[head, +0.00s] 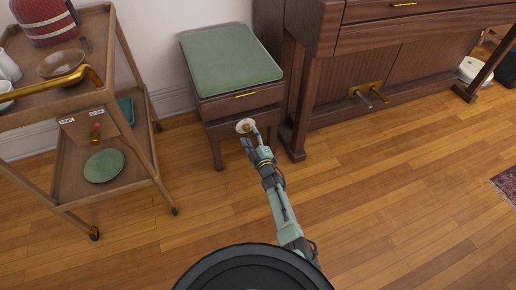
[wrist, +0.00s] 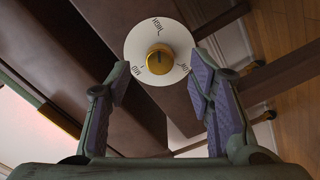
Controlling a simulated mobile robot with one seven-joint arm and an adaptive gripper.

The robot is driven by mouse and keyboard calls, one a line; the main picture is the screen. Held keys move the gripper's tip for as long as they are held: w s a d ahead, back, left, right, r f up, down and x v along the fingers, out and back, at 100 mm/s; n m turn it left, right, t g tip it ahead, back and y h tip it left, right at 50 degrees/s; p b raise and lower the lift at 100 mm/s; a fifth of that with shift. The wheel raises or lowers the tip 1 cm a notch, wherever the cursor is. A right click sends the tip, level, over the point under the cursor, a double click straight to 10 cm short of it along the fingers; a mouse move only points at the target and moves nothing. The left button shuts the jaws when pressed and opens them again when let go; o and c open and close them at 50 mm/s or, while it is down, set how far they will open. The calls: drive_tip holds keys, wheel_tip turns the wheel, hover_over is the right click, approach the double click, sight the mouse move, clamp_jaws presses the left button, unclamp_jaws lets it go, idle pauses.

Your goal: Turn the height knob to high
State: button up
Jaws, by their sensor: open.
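The height knob (wrist: 159,57) is a brass knob on a round white dial (wrist: 160,28). The dial has dark lettering that seems to read high, mid and low around its rim. Which mark the knob points to I cannot tell. In the head view the white dial (head: 244,125) is at the side of a wooden stool (head: 236,101) with a green cushion (head: 230,58). My gripper (wrist: 162,76) is open in the wrist view, with one finger on each side of the dial and nothing held. In the head view my gripper (head: 248,141) is right at the dial.
A wooden trolley (head: 128,158) with a green plate (head: 104,165), a bowl (head: 60,63) and a red pot (head: 45,20) stands on the left. A piano (head: 335,75) with pedals (head: 367,95) is at the right of the stool. The wooden floor (head: 390,200) in front is clear.

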drive_tip(key=p+v, duration=0.5)
drive_tip(key=v, duration=0.3)
drive_tip(key=shift+r, duration=0.1)
